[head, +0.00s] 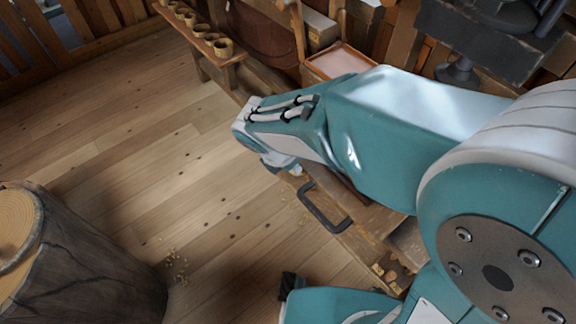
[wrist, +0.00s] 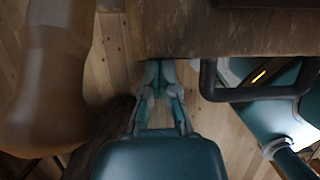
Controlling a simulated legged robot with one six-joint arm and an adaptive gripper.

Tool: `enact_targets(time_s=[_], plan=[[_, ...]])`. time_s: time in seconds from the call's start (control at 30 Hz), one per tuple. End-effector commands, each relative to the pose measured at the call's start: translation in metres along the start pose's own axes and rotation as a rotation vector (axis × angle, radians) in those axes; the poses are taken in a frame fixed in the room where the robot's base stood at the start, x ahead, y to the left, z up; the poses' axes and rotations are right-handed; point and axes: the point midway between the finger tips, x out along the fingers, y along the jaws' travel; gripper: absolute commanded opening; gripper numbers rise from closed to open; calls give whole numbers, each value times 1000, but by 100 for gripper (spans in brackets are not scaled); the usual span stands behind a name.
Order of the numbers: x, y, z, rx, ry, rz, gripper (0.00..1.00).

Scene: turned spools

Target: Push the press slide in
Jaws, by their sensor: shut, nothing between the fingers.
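The press slide shows as a wooden front with a dark bent handle (head: 325,207), low on the bench under my arm. In the wrist view its dark handle (wrist: 258,94) is at right, beside the wooden edge (wrist: 225,38) at the top. My gripper (wrist: 160,68) is shut and empty, left of the handle. Its fingertips reach the wooden edge in the picture; I cannot tell whether they touch it. In the head view my forearm hides much of the slide and most of my gripper.
A wooden stump (head: 85,262) stands at lower left. A low bench with several wooden cups (head: 200,31) is at the top left. A reddish-framed tray (head: 337,60) lies beyond my arm. A rounded brown form (wrist: 45,85) fills the wrist view's left. Open plank floor lies left of the handle.

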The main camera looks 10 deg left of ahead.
Motion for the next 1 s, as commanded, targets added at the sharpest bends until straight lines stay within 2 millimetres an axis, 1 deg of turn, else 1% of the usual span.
enact_targets(time_s=[0.03, 0.17, 0.4, 0.6, 0.8, 1.0], plan=[[4, -1, 9, 5, -2, -3, 0], [14, -1, 35, 8, -1, -3, 0], [38, -1, 94, 9, -2, -2, 0], [55, -1, 138, 6, -2, -2, 0], [69, 0, 172, 4, -2, -2, 0], [76, 0, 190, 1, -2, -1, 0]])
